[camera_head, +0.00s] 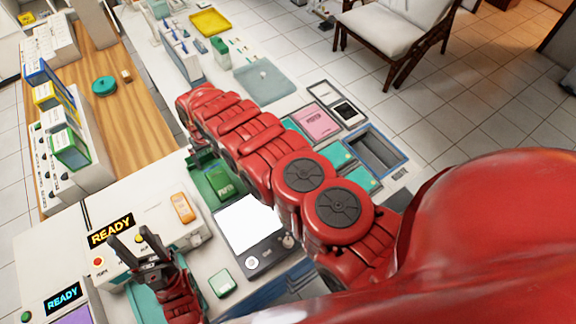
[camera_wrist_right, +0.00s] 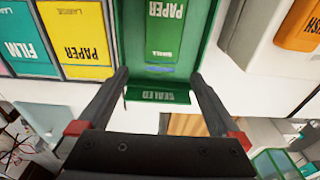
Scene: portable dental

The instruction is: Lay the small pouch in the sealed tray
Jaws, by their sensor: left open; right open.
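The sealed tray (camera_head: 194,165) is green and stands near the middle in the head view, partly hidden by my right arm. In the right wrist view its lip reads "SEALED" (camera_wrist_right: 158,97). A green piece lettered "PAPER" (camera_wrist_right: 165,30), which looks like the small pouch, lies within the tray's walls; lettering also shows there in the head view (camera_head: 225,188). My right gripper (camera_wrist_right: 160,80) is open, its fingers apart on either side of the tray's lip, holding nothing. In the head view my right arm hides it. My left gripper (camera_head: 137,240) is open and empty at lower left.
A white machine (camera_head: 150,205) carries an orange piece (camera_head: 182,208) and a READY sign. A dark device with a white screen (camera_head: 248,222) is close by. A rack (camera_head: 45,165) stands on the left.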

